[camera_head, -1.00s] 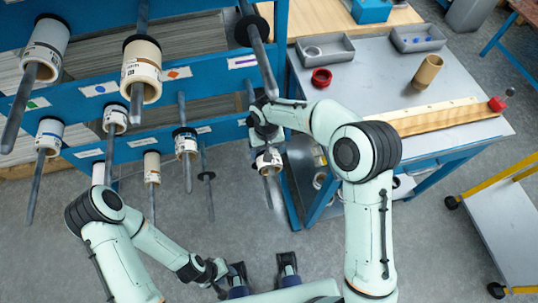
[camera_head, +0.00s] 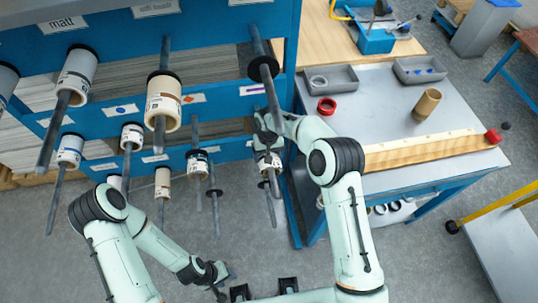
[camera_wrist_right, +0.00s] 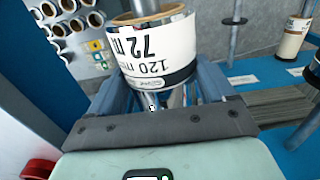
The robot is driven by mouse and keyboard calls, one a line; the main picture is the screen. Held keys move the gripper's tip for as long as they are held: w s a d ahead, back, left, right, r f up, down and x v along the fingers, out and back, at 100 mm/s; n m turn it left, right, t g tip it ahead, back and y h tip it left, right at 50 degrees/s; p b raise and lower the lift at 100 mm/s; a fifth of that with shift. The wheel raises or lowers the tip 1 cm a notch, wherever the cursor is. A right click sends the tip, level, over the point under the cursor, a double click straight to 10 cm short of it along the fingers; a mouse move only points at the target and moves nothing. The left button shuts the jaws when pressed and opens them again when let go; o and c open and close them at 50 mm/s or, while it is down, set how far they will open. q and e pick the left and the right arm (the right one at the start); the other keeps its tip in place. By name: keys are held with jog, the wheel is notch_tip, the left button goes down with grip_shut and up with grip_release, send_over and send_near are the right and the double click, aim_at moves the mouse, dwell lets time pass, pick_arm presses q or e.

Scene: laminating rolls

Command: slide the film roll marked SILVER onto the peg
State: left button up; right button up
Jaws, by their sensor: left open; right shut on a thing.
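A white printed roll with a brown core (camera_head: 267,159) is in my right gripper (camera_head: 266,142), by the right end of the rack's lower row. In the wrist view my right gripper (camera_wrist_right: 160,88) is shut on this roll (camera_wrist_right: 155,50); its label reads "72 m" and "120", and no SILVER mark is readable. A grey peg (camera_head: 273,210) with a black collar shows just below the roll in the head view. I cannot tell whether the core is around this peg. My left gripper (camera_head: 226,278) is open and empty, low over the floor.
The blue rack (camera_head: 225,92) carries several pegs, some with rolls (camera_head: 163,100). An empty peg (camera_head: 272,95) juts out above my right gripper. A grey table (camera_head: 375,90) with trays, a red ring and a wooden rail stands to the right.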

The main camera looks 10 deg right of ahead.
dwell(0.4)
jog(key=o, duration=1.2)
pick_arm(q)
jog(key=shift+r, duration=0.1)
pick_arm(e)
jog(key=shift+r, duration=0.1)
